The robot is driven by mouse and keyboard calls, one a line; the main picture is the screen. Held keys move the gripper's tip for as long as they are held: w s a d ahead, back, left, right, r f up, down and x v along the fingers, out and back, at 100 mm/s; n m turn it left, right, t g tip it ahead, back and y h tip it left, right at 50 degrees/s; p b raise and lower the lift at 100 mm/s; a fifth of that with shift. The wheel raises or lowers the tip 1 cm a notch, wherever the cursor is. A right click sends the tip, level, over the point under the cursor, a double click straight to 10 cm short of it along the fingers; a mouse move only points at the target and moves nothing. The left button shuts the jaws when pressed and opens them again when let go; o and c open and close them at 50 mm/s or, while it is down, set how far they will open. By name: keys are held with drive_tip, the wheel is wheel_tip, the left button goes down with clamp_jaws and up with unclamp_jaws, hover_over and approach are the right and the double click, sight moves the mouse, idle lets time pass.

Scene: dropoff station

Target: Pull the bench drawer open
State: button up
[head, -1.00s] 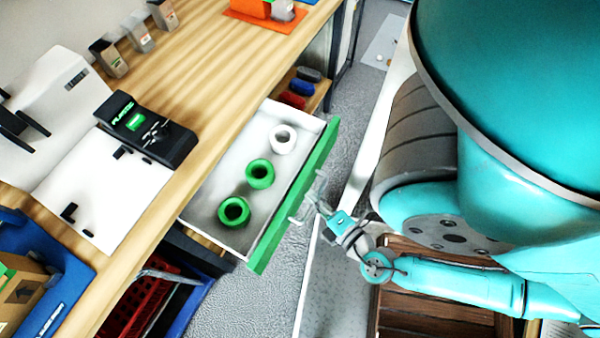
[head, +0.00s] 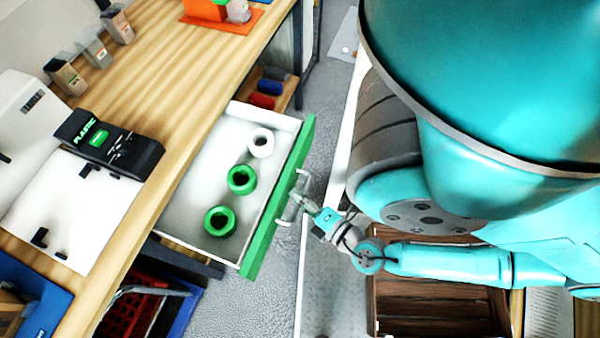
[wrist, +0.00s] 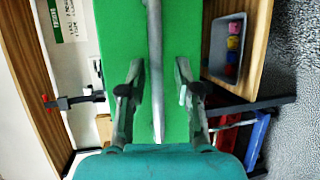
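The bench drawer (head: 185,215) stands pulled out from under the wooden bench, with its white inside showing. Its green front (head: 258,245) carries a pale bar handle (head: 301,184). Two green rings and one white ring lie in the drawer. My gripper (head: 293,204) is at the handle, on the outer side of the green front. In the wrist view, the handle (wrist: 156,60) runs between the two fingers of my gripper (wrist: 158,85). Green shows between the bar and each finger, so the fingers look open around it, not closed on it.
The bench top (head: 215,65) holds a black device labelled PLASTIC (head: 108,143). A red crate (head: 132,310) is below the bench at lower left. A shelf with small coloured items (head: 262,100) lies beyond the drawer. Grey floor shows beside the drawer front.

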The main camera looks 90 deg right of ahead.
drive_tip(key=shift+r, duration=0.1)
idle(0.3)
drive_tip(key=v, duration=1.2)
idle(0.3)
idle(0.5)
